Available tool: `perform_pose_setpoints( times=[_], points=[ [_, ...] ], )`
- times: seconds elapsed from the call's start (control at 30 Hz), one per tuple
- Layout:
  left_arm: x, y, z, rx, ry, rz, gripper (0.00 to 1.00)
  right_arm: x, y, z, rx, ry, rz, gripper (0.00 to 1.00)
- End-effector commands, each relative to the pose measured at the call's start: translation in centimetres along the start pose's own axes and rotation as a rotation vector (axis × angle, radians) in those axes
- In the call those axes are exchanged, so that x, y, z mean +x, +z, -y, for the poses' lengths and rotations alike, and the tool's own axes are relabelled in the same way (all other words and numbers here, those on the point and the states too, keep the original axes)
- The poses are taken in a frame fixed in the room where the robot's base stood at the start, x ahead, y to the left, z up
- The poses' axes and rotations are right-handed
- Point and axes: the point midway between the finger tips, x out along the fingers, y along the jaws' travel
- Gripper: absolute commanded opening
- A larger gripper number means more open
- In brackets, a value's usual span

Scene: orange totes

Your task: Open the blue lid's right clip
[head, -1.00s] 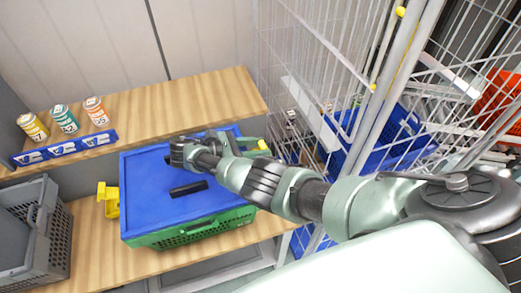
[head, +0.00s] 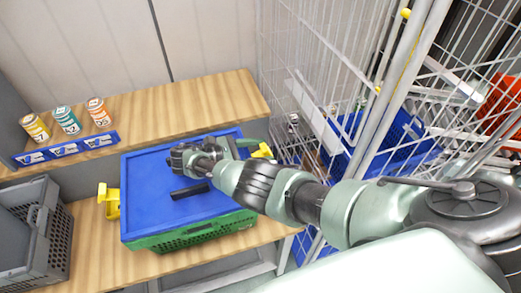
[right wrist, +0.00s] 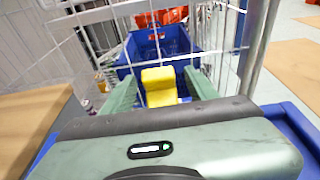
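The blue lid (head: 165,215) lies on a green crate (head: 195,238) on the wooden bench. Its right clip (head: 262,151) is yellow and shows partly past my right gripper (head: 250,147) at the lid's right edge. In the right wrist view the yellow clip (right wrist: 159,86) stands between the two green fingers of my right gripper (right wrist: 161,88). The fingers are apart, with a gap seen on each side of the clip. The left clip (head: 108,201) is yellow and sticks out at the lid's left side. A black handle (head: 188,190) is on the lid. My left gripper is not in view.
A wire mesh cage (head: 310,75) stands close to the right, with a blue tote (head: 385,140) behind it. A grey crate (head: 40,235) is at the left. Three cans (head: 67,121) stand behind a blue label strip (head: 66,150).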

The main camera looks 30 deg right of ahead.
Motion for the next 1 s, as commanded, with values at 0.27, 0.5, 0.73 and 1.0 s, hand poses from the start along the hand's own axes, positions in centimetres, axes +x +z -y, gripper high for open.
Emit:
perform_pose_setpoints(
  times=[0.27, 0.5, 0.73, 1.0],
  points=[
    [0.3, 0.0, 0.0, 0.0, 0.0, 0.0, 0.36, -0.6, 0.0, -0.1, 0.002, 0.001, 0.0, 0.58],
    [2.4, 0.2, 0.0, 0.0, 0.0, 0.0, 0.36, -4.5, -0.4, -0.1, 0.002, 0.002, 0.0, 0.58],
    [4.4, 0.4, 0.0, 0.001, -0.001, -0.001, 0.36, -7.2, -0.4, -0.1, 0.001, 0.001, 0.0, 0.58],
    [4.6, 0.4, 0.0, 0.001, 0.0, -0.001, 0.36, -7.9, 0.0, 0.0, 0.0, 0.0, 0.001, 0.58]
  ],
)
